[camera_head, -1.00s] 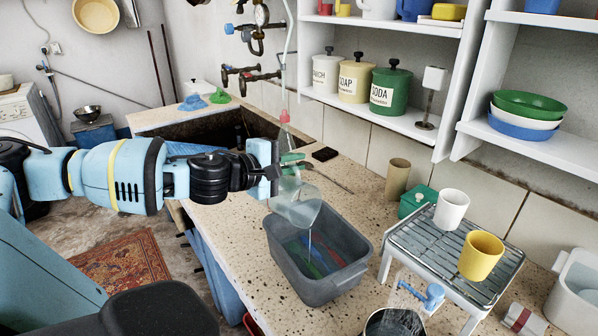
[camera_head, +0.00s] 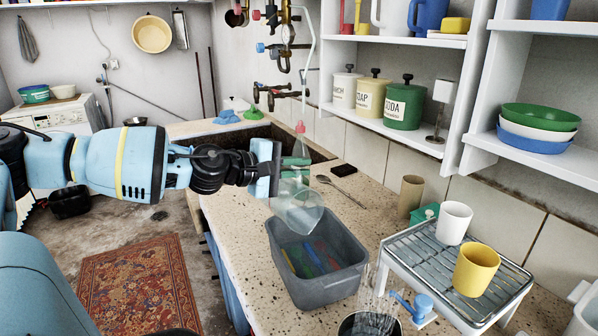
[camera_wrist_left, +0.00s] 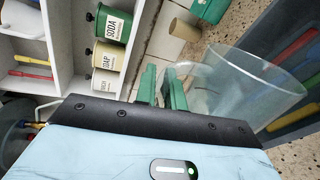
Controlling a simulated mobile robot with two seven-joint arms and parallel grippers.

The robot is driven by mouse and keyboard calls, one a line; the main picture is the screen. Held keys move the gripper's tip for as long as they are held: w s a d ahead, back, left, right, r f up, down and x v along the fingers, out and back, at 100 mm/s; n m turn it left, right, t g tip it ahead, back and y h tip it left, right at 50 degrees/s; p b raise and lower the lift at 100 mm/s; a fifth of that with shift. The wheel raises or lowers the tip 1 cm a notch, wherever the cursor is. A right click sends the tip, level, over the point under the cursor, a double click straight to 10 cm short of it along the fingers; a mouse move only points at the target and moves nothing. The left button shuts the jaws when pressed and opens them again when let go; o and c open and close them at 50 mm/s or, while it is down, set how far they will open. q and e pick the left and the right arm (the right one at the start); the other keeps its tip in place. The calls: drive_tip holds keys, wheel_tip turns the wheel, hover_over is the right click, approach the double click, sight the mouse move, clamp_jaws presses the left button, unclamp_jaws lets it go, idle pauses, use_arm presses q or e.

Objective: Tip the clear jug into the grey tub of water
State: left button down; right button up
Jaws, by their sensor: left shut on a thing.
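The clear jug (camera_head: 299,214) hangs tilted over the back part of the grey tub (camera_head: 330,290). My left gripper (camera_head: 296,170) is shut on the jug with its green fingers. The jug looks empty or nearly so, and no stream shows below it. The left wrist view shows the jug (camera_wrist_left: 250,85) beyond the green fingers (camera_wrist_left: 162,88), with the tub (camera_wrist_left: 268,38) past it. The tub stands on the speckled counter and holds water with several red, green and blue pieces in it. My right gripper is not in view.
A wire rack (camera_head: 425,262) with a white cup (camera_head: 453,222) and a yellow cup (camera_head: 475,270) stands right of the tub. A clear-walled container (camera_head: 372,300) is in front. A red-capped bottle (camera_head: 300,140) stands behind my gripper. Shelves (camera_head: 400,140) overhang the back.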

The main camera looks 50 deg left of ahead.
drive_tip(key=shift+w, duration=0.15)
use_arm(q)
drive_tip(key=shift+w+a+r+n+p, duration=0.1)
drive_tip(key=shift+a+r+n+p, duration=0.25)
drive_tip(key=shift+a+p, duration=0.3)
drive_tip(key=shift+w+a+n+h+p, duration=0.1)
drive_tip(key=shift+a+n+h+p, duration=0.25)
drive_tip(key=shift+a, duration=0.1)
drive_tip(key=shift+w+a+r+n, duration=0.1)
drive_tip(key=shift+w+a+n, duration=0.1)
drive_tip(key=shift+a+n, duration=0.4)
drive_tip(key=shift+a+n+h+p, duration=0.25)
drive_tip(key=shift+a+n+p, duration=0.05)
drive_tip(key=shift+a, duration=0.05)
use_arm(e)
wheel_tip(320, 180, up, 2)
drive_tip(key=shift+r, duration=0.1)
